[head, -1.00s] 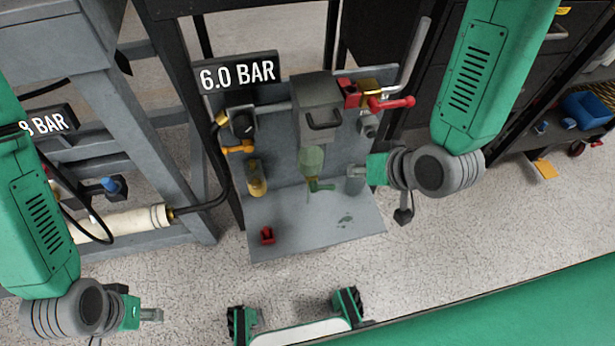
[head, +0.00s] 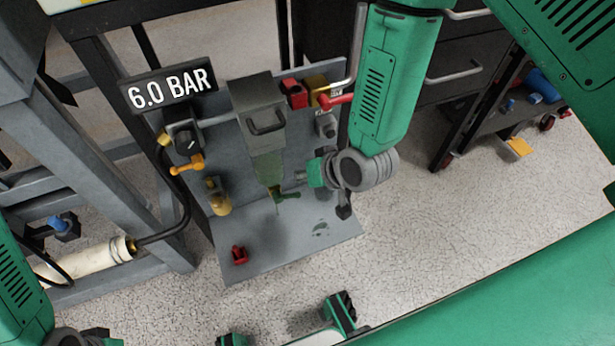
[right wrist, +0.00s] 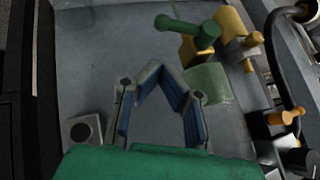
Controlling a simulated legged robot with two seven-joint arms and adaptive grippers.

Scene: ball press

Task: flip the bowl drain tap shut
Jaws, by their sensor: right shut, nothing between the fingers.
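The bowl drain tap has a green lever (head: 285,194) below the translucent green bowl (head: 268,168) on the grey press panel. In the right wrist view the green lever (right wrist: 188,32) stands out beyond my fingers, with the bowl (right wrist: 205,82) beside it. My right gripper (head: 303,177) is just right of the tap and bowl in the head view. Its fingers (right wrist: 167,78) are shut and empty, and look apart from the lever.
An orange-handled valve (head: 187,164), a yellow fitting (head: 218,198) and a hose sit left of the bowl. A red lever (head: 338,99) is above right. A small red part (head: 239,254) lies on the bench plate (head: 300,245), whose front is mostly clear.

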